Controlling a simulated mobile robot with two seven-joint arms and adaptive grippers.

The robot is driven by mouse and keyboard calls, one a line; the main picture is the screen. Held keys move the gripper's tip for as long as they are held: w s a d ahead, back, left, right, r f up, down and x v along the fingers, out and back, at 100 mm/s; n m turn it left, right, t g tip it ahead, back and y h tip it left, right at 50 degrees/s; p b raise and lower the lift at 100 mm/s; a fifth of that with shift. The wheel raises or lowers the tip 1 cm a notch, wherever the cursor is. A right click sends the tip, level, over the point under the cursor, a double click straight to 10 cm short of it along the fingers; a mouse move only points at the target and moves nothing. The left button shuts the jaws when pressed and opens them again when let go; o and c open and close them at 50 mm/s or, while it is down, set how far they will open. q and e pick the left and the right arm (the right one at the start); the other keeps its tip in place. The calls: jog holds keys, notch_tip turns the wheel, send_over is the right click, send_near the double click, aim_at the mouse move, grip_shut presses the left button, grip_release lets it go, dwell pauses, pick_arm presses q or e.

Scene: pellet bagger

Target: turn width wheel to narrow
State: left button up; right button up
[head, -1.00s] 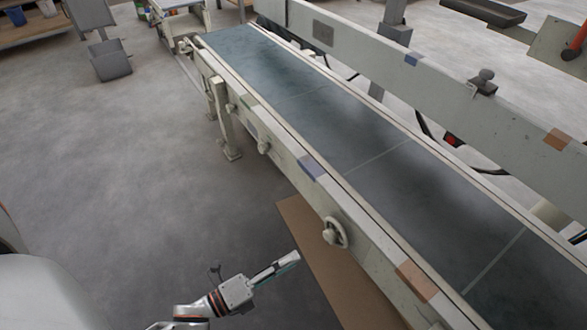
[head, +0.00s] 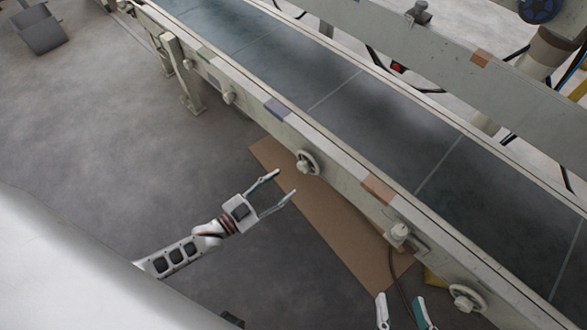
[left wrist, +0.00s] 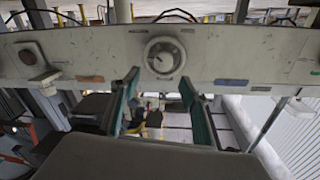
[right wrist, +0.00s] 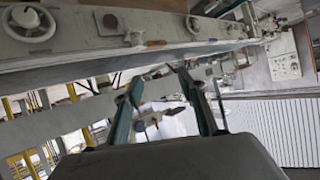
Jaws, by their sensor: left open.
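A pale handwheel (head: 307,163) is mounted on the near side rail of the conveyor. A second pale handwheel (head: 467,298) is further right on the same rail. No readable label shows which is the width wheel. My left gripper (head: 286,182) is open and empty, just short of the first wheel and not touching it. In the left wrist view a round wheel (left wrist: 164,55) is straight ahead, just above and between the fingertips. My right gripper (head: 402,302) is open and empty at the bottom edge, left of the second wheel. A handwheel (right wrist: 32,22) shows upper left in the right wrist view.
The conveyor belt (head: 370,110) runs diagonally behind the rail. A pale knob box (head: 399,232) with a hanging cable sits on the rail between the wheels. A brown mat (head: 335,220) lies on the floor below.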

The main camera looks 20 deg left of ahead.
aim_at(300, 168)
pick_arm(q)
jog(key=shift+n, duration=0.8)
jog(key=x, duration=0.4)
jog(key=b+x, duration=0.1)
jog(key=x, duration=0.1)
jog(key=shift+w+a+f, duration=0.2)
jog(key=shift+w+f, duration=0.05)
jog(key=shift+w, duration=0.1)
jog(key=shift+w+d+r, duration=0.15)
jog(key=shift+w+d, duration=0.05)
jog(key=shift+w, duration=0.4)
jog(key=c, duration=1.1)
